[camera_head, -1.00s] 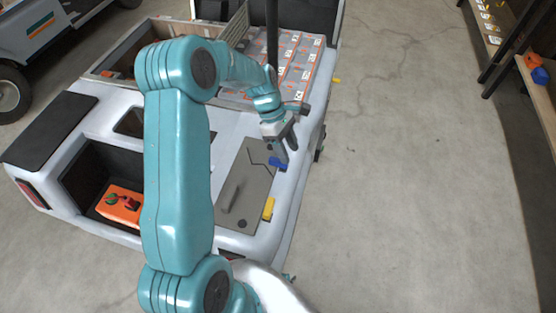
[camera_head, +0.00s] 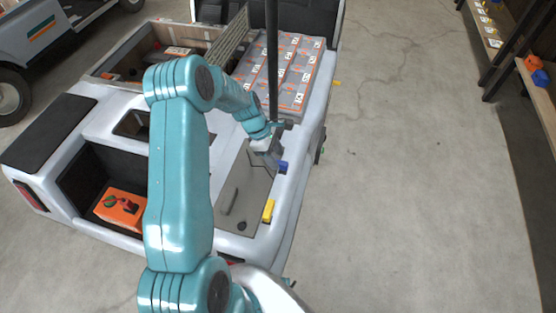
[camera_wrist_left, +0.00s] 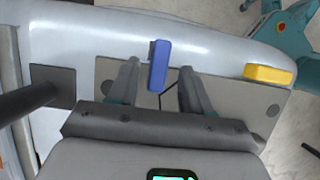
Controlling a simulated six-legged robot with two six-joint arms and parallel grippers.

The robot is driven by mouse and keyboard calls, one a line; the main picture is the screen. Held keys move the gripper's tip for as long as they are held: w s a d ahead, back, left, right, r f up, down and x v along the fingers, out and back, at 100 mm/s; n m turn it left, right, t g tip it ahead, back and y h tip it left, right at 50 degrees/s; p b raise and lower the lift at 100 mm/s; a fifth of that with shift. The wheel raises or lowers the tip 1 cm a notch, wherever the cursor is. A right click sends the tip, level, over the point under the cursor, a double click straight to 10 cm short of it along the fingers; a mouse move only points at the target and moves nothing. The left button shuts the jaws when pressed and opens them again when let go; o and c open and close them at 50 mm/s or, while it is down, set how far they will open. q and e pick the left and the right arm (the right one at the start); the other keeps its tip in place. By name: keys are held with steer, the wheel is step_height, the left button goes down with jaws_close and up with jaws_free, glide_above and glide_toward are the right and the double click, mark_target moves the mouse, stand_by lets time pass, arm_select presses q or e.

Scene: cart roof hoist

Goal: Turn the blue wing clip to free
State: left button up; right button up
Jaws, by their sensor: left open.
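The blue wing clip (camera_head: 284,167) is at the right edge of the grey panel (camera_head: 232,200) on the white cart, partly hidden by my gripper. In the left wrist view the blue clip (camera_wrist_left: 159,65) lies crosswise over the panel's edge. My left gripper (camera_head: 268,159) is over the panel right beside the clip. In the left wrist view its open fingers (camera_wrist_left: 158,82) stand on either side of the clip, with a gap on both sides. A yellow clip (camera_head: 268,210) lies along the same edge and also shows in the wrist view (camera_wrist_left: 269,74). My right gripper is not in view.
A dark upright post (camera_head: 272,60) stands close behind my left gripper. The panel has a raised handle (camera_head: 229,201). The floor right of the cart is clear.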

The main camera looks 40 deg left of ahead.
arm_select(q)
steer(key=shift+x, duration=1.3)
jaws_close()
